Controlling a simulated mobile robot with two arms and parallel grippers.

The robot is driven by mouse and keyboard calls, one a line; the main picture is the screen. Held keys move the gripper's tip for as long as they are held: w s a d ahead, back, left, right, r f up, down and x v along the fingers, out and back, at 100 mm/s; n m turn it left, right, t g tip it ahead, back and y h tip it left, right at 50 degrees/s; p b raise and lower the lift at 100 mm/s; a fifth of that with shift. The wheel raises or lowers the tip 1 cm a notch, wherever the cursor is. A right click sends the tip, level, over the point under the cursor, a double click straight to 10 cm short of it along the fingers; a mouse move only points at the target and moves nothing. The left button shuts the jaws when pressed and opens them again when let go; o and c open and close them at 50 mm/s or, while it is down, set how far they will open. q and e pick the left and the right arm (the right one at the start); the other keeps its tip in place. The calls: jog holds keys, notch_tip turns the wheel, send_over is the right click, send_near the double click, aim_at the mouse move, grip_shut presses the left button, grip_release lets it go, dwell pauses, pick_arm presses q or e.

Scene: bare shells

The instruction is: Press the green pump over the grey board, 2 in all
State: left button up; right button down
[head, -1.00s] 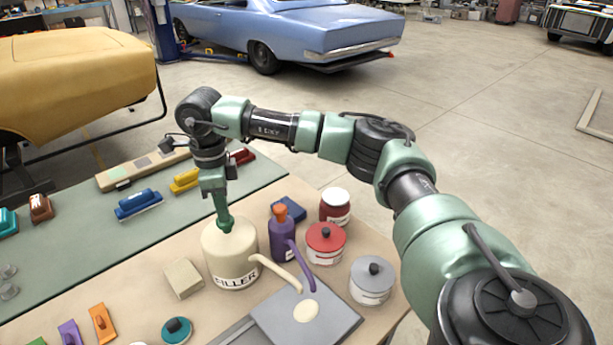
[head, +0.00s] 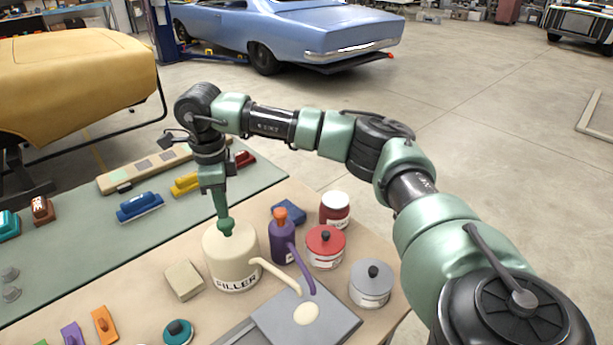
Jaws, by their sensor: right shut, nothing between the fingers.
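The cream FILLER tub (head: 231,262) stands on the bench with a green pump (head: 223,208) on its top. Its cream spout (head: 281,270) reaches right, over the grey board (head: 338,318). A pale cream blob (head: 306,313) lies on the board below the spout's end. My right gripper (head: 215,186) is shut and empty, pointing down at the top of the green pump. It seems to touch the pump, but the exact contact is hard to see. My left gripper is not in view.
A purple bottle (head: 281,244) with an orange top and purple spout stands right of the tub. Red jars (head: 326,247) and a grey tin (head: 371,283) stand farther right. A beige block (head: 184,280) sits left of the tub.

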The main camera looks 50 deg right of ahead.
notch_tip(320, 180, up, 6)
jog(key=p, duration=0.3)
jog(key=shift+f, duration=0.1)
dwell(0.6)
